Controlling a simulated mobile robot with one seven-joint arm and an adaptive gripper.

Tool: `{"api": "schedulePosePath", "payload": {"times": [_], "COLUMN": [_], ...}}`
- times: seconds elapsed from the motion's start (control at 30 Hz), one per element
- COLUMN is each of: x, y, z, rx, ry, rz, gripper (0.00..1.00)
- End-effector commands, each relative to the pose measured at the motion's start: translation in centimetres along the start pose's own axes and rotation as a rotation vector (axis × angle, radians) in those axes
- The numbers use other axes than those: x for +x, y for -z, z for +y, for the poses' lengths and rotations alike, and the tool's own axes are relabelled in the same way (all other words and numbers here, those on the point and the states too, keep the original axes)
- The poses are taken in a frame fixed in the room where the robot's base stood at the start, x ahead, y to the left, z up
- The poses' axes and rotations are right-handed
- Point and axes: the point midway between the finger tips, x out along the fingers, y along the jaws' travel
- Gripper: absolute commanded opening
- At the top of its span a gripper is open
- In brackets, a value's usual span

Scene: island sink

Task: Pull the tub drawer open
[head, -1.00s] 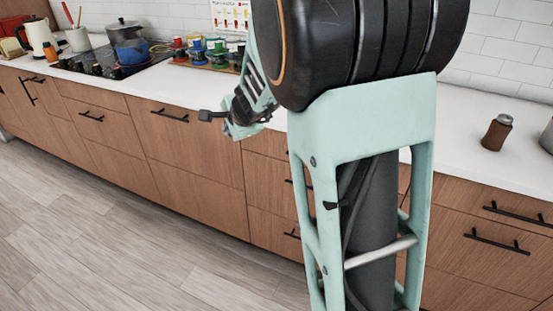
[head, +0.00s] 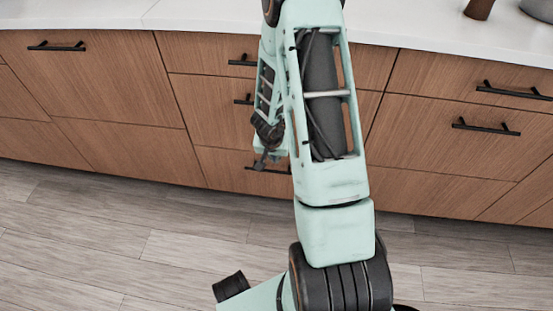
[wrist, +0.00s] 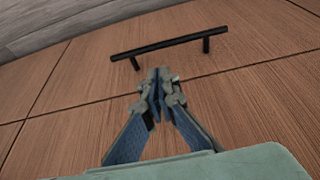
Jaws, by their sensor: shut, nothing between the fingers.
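Wooden drawers with black bar handles fill the cabinet front; no label shows which one is the tub drawer. In the head view my gripper (head: 260,163) is low, in front of the bottom drawer (head: 225,168) of the middle stack, close to its handle (head: 283,170). In the wrist view a black bar handle (wrist: 170,46) lies just beyond the fingertips (wrist: 160,74) on a closed wooden front (wrist: 240,50). My gripper is shut and empty, and its fingers do not hold the handle. Whether the tips touch it I cannot tell.
Two more handles of the middle stack (head: 242,61) sit above my gripper. Wide drawers stand left (head: 110,75) and right (head: 450,90), all closed. The white counter (head: 400,35) runs above. The wood floor (head: 120,235) in front is clear.

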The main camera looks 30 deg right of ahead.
Motion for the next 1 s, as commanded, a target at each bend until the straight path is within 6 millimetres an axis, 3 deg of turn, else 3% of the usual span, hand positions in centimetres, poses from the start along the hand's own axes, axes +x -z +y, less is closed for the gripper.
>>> {"api": "schedulePosePath", "payload": {"times": [0.03,0.2,0.4,1.0], "x": [1.5,4.8,7.2,7.8], "y": [-0.3,-0.2,-0.1,0.0], "z": [0.0,0.0,0.0,-0.1], "rx": [0.003,0.003,0.004,0.002], "ry": [0.000,0.000,0.001,0.001], "rz": [-0.003,-0.002,-0.001,0.000], "gripper": [0.00,0.00,0.00,0.00]}}
